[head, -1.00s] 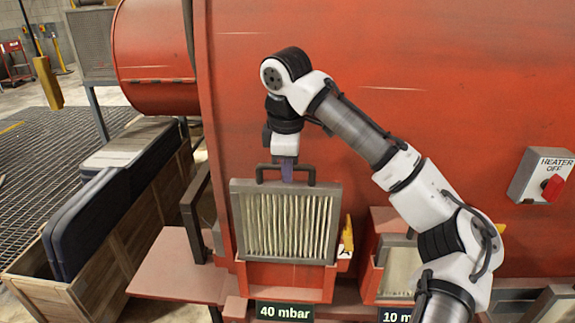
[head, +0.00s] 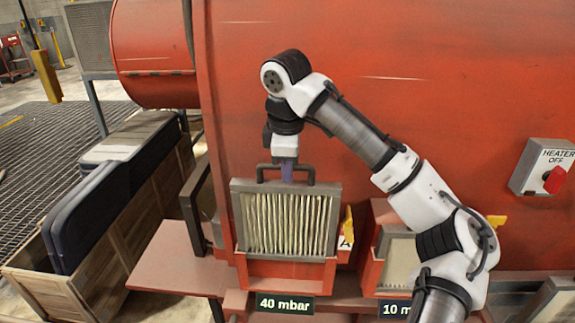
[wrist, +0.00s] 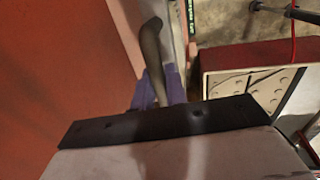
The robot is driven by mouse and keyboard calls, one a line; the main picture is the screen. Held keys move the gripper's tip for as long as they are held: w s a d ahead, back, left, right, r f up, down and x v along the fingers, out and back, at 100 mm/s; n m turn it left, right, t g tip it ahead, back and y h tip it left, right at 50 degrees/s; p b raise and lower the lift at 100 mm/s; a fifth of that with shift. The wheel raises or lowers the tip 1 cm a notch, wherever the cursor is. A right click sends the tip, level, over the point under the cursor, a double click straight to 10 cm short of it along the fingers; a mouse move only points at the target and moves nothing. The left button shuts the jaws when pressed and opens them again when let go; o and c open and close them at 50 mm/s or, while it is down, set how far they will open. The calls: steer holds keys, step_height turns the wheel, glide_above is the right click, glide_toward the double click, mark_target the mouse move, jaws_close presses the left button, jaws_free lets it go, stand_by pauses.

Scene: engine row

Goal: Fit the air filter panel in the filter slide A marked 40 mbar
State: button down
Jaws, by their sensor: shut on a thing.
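The air filter panel (head: 286,222) has a grey frame, pale pleats and a dark handle on top. It stands upright at the red filter slide (head: 283,272) above the 40 mbar label (head: 284,304), with its lower part behind the slide's front lip. My gripper (head: 287,174) is shut on the panel's handle from above. The wrist view shows the purple fingers (wrist: 158,88) at the dark handle bar (wrist: 151,50). How deep the panel sits in the slide cannot be told exactly. A yellow tag marked A (head: 347,228) is at the slide's right side.
A second slide (head: 398,262) marked 10 m… stands to the right, partly behind my arm. A heater switch box (head: 546,168) is on the red wall. A wooden crate (head: 112,232) with dark panels stands at left. A red shelf (head: 180,262) juts out left of the slide.

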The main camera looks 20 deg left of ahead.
steer(key=shift+f+b, duration=2.6)
steer(key=shift+f, duration=3.35)
steer(key=c, duration=1.3)
jaws_free()
steer(key=shift+c, duration=0.2)
step_height(320, 180, up, 14)
glide_above(287, 210)
steer(key=s, duration=0.1)
steer(key=shift+s+d+f+b, duration=0.1)
steer(key=shift+d+f+b, duration=0.1)
steer(key=shift+b, duration=0.15)
